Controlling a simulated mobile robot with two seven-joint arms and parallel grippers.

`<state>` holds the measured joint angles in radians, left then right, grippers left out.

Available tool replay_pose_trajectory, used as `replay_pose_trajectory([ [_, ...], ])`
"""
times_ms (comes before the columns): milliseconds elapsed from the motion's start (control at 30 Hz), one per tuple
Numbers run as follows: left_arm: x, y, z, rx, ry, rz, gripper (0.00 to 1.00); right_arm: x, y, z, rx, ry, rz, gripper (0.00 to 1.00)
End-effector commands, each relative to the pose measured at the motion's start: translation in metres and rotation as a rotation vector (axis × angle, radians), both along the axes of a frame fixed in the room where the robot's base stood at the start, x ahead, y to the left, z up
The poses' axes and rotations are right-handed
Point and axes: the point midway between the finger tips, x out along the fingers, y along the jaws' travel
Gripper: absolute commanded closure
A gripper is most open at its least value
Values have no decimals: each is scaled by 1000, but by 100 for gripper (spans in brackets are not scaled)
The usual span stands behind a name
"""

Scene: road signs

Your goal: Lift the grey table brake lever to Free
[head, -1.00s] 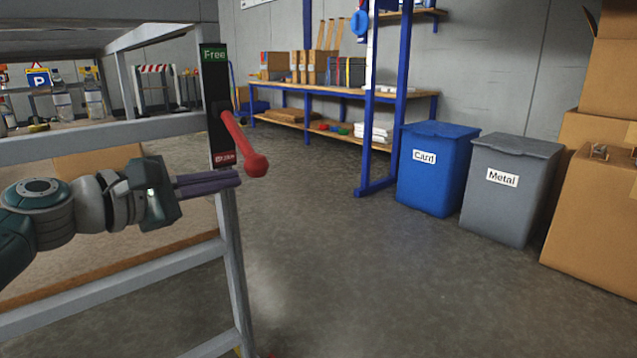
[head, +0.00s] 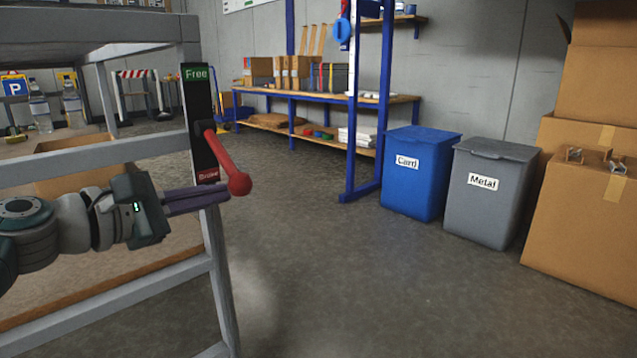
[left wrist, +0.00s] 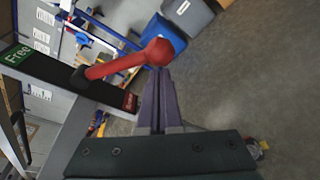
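The brake lever (head: 226,160) is a red bar with a round red knob (head: 239,184). It is mounted on a black plate (head: 200,105) on the grey table's leg, with a green "Free" label (head: 195,73) at the top and a red "Brake" label (head: 208,175) at the bottom. The lever slopes down, its knob near the Brake end. My left gripper (head: 226,193) has its purple fingers together, just under and beside the knob. In the left wrist view the knob (left wrist: 159,52) is at the fingertips (left wrist: 161,72); contact is unclear. My right gripper is not in view.
The grey table frame (head: 90,160) has rails and a leg close around my left arm. A cardboard box stands behind it. Blue "Card" (head: 420,180) and grey "Metal" (head: 488,200) bins and stacked boxes (head: 585,215) stand right. The floor between is clear.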

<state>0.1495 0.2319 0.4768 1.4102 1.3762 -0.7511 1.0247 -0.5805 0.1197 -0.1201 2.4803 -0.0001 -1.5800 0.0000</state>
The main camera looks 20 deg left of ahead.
Motion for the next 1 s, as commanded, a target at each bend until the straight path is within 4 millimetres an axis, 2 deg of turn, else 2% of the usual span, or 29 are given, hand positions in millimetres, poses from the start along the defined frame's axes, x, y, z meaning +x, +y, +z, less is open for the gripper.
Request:
replay_pose_trajectory([
  [233, -1, -5, 9, -47, 16, -4, 100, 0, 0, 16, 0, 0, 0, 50],
  [367, -2, -8, 17, -96, 35, -4, 100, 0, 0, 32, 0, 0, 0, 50],
  [700, -8, -22, 51, -350, 139, -3, 100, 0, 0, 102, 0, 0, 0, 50],
  [1000, -10, -29, 81, -612, 248, -3, 100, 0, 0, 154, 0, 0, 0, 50],
])
